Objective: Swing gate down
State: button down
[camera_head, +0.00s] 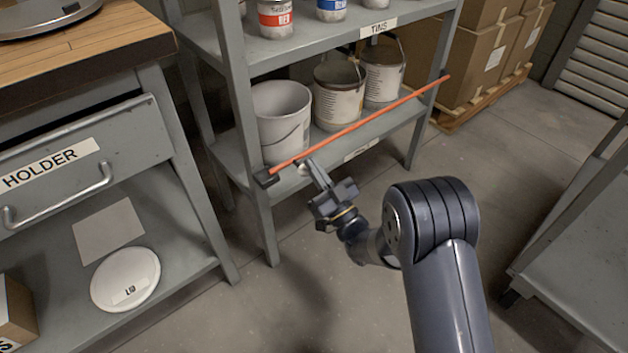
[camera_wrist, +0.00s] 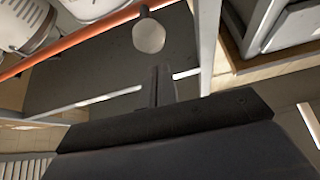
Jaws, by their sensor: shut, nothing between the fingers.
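The gate is an orange-red bar (camera_head: 365,119) across the front of the shelf bay, in front of the tins. Its left end is at a dark bracket (camera_head: 266,178) on the left post; its right end reaches the right post by another dark bracket. A pale round knob (camera_head: 302,168) is near its left end. My gripper (camera_head: 314,165) is shut and empty, its fingertips close to the knob. In the wrist view the bar (camera_wrist: 75,38) runs across the upper left, and the knob (camera_wrist: 149,36) appears beyond my narrow shut fingers (camera_wrist: 160,84). I cannot tell whether they touch.
A white bucket (camera_head: 281,117) and two tins (camera_head: 339,98) stand on the shelf behind the bar. A workbench with a drawer (camera_head: 85,160) is at left. Cardboard boxes (camera_head: 487,62) stand behind right, and a grey cart (camera_head: 580,240) at right. Floor before the shelf is clear.

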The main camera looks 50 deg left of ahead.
jog(key=d+r+p+v, duration=0.1)
jog(key=p+v, duration=0.2)
jog(key=v, duration=0.6)
jog(key=shift+d+r, duration=0.15)
jog(key=shift+r, duration=0.2)
jog(key=shift+s, duration=0.1)
jog(key=w+a+r+b, duration=0.1)
jog(key=a+b, duration=0.1)
jog(key=a, duration=0.7)
jog(key=shift+b, duration=0.4)
jog(key=shift+a+r, duration=0.15)
jog(key=shift+r, duration=0.05)
